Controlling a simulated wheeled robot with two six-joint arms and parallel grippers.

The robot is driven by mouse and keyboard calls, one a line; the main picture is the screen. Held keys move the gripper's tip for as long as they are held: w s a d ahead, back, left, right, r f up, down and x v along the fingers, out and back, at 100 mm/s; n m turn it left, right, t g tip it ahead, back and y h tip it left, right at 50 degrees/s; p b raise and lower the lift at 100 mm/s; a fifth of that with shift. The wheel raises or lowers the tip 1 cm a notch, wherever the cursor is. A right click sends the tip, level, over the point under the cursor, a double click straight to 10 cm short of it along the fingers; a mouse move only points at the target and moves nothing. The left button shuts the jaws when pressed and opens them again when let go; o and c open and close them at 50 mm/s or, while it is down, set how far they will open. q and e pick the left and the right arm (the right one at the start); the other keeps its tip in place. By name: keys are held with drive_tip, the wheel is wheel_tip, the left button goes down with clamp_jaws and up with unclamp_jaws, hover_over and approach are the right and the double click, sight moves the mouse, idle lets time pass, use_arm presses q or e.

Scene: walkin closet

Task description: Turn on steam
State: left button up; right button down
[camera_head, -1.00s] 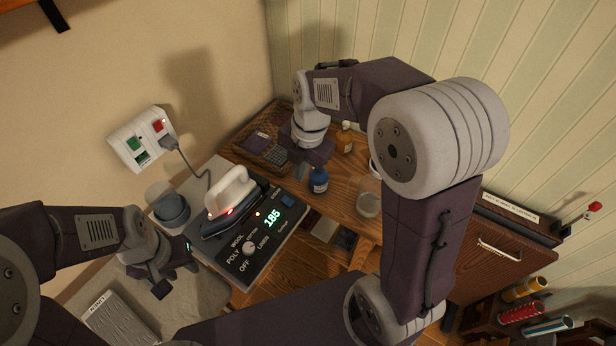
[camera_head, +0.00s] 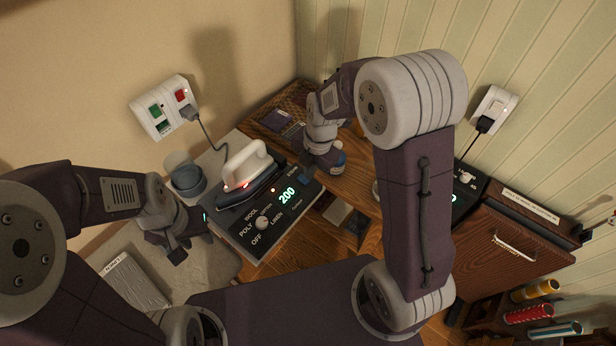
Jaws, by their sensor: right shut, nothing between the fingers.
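The ironing station (camera_head: 240,238) has a dark panel with a fabric dial (camera_head: 262,222) and a green display (camera_head: 287,196) reading 200. The iron (camera_head: 246,172), with a white handle and a small red light, rests on its back part. A small blue button (camera_head: 305,181) is at the panel's right end, by a label too small to read surely. My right gripper (camera_head: 308,170) is shut and empty, right at the button and partly covering it; I cannot tell whether they touch. My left gripper (camera_head: 190,242) looks open and empty, left of the station.
A wall socket (camera_head: 166,106) with green and red switches feeds the iron's cord. A wooden cabinet (camera_head: 490,245) stands at the right.

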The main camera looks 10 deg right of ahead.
sight(308, 183)
drive_tip(key=f, duration=0.3)
drive_tip(key=shift+w+f, duration=0.3)
drive_tip(key=shift+w, duration=0.1)
drive_tip(key=shift+s+a+f, duration=0.1)
drive_tip(key=shift+f, duration=0.05)
drive_tip(key=shift+f+b, duration=0.35)
drive_tip(key=shift+f, duration=0.05)
drive_tip(key=shift+s+r, duration=0.1)
drive_tip(key=shift+r, duration=0.2)
drive_tip(key=shift+r+p, duration=0.35)
drive_tip(key=shift+p, duration=0.1)
drive_tip(key=shift+r, duration=0.35)
